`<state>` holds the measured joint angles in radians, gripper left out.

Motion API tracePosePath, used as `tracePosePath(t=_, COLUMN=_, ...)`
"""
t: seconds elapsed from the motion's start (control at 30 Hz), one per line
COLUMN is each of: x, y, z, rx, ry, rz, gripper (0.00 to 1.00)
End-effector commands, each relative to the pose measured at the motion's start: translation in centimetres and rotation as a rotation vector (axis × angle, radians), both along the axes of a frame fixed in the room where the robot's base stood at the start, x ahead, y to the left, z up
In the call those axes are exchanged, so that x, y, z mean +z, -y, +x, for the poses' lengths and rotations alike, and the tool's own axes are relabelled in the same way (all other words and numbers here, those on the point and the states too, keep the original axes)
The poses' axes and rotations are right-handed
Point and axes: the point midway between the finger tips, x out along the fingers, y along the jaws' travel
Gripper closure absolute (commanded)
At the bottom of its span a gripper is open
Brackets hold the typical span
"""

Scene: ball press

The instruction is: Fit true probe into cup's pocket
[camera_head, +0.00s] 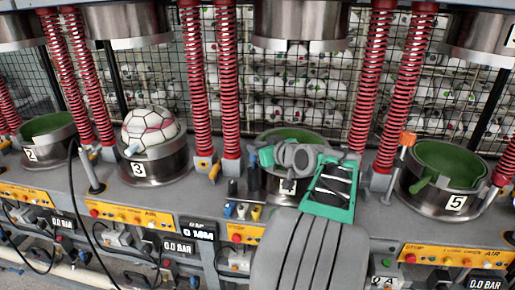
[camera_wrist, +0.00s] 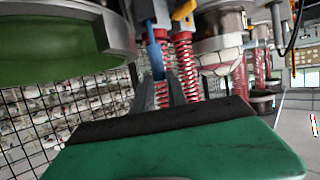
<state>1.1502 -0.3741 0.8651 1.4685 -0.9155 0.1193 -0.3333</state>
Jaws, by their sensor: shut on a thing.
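My gripper (camera_wrist: 162,92) is shut on a slim blue piece (camera_wrist: 157,55), seen in the wrist view; I take it for a probe. Its far end lies by a dark fitting at the top edge, and I cannot tell whether they touch. In the head view my gripper (camera_head: 254,158) is at the left of press cup 4 (camera_head: 290,133), and my arm hides much of that cup. The cup has a green lining and appears empty. It also shows large in the wrist view (camera_wrist: 60,45), apart from the blue piece. The pocket is not discernible.
Cup 3 (camera_head: 160,170) holds a ball (camera_head: 150,130), with a pale blue piece at its side. Cup 5 (camera_head: 445,203) has a green piece at its rim and an orange-topped post (camera_head: 407,140) beside it. Red spring columns (camera_head: 228,80) and overhead press heads (camera_head: 300,20) crowd the space.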

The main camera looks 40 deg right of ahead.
Motion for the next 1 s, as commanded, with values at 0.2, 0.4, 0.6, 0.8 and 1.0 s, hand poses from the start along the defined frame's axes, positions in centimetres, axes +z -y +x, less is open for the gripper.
tracePosePath(t=0.2, x=-0.8, y=0.0, z=0.0, rx=0.000, ry=0.000, rz=0.000, gripper=1.00)
tracePosePath(t=0.4, x=-1.5, y=0.0, z=0.0, rx=0.000, ry=0.000, rz=0.000, gripper=1.00)
tracePosePath(t=0.6, x=-1.5, y=0.0, z=0.0, rx=0.000, ry=0.000, rz=0.000, gripper=1.00)
tracePosePath(t=0.8, x=-1.6, y=0.0, z=0.0, rx=0.000, ry=0.000, rz=0.000, gripper=1.00)
tracePosePath(t=1.0, x=-2.3, y=0.0, z=0.0, rx=0.000, ry=0.000, rz=0.000, gripper=1.00)
